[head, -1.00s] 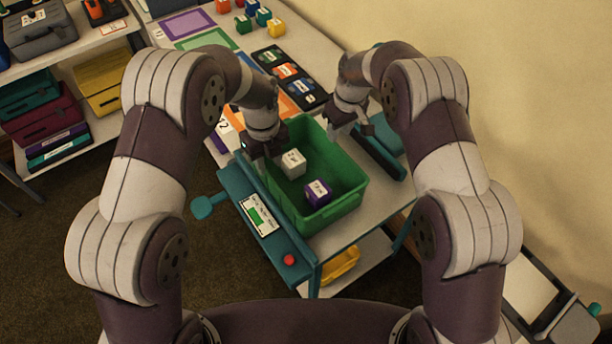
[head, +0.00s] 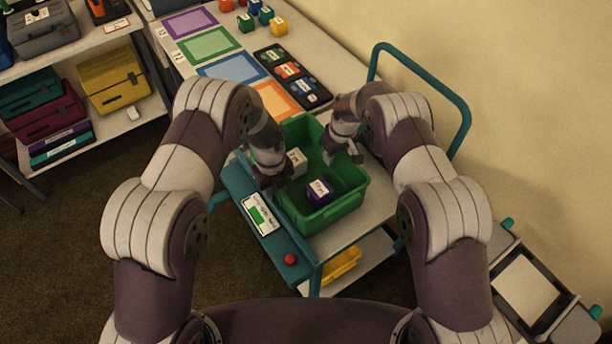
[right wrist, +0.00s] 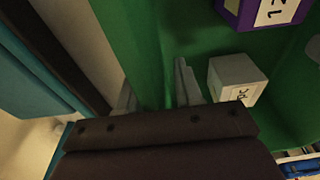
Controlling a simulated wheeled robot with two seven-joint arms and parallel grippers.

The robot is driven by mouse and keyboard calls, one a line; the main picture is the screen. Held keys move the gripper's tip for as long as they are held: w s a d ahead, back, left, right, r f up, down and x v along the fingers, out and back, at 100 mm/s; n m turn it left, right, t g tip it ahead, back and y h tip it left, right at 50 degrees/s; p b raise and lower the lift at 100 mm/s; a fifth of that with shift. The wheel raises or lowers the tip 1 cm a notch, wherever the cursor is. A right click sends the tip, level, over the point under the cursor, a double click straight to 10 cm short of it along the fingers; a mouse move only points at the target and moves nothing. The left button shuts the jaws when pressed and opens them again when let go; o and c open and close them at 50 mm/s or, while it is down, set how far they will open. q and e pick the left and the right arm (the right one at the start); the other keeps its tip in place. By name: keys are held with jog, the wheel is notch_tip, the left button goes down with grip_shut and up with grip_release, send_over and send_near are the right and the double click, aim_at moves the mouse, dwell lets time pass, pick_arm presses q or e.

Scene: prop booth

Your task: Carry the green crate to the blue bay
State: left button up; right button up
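The green crate (head: 336,212) stands on the cart top, holding a white cube (head: 297,162) and a purple cube (head: 319,192). My left gripper (head: 273,180) is at the crate's left wall; its fingers are too hidden to tell open from shut. My right gripper (head: 344,156) is at the right wall. In the right wrist view its fingers (right wrist: 155,92) are apart, one on each side of the green wall (right wrist: 130,35). The blue bay (head: 232,68) is a blue-outlined rectangle on the table behind the cart, and it looks empty.
The cart (head: 372,205) has a teal handle and a front panel with a red button. Green, purple and orange bays lie beside the blue one, with a black tray (head: 291,76) to their right. Shelves stand at left; a wall is at right.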

pick_arm(q)
jog(key=shift+f, duration=0.15)
pick_arm(e)
jog(key=shift+f, duration=0.2)
pick_arm(q)
jog(key=shift+c, duration=0.3)
pick_arm(e)
jog(key=shift+c, duration=0.3)
pick_arm(q)
grip_shut()
pick_arm(e)
grip_shut()
jog(key=shift+r, duration=0.1)
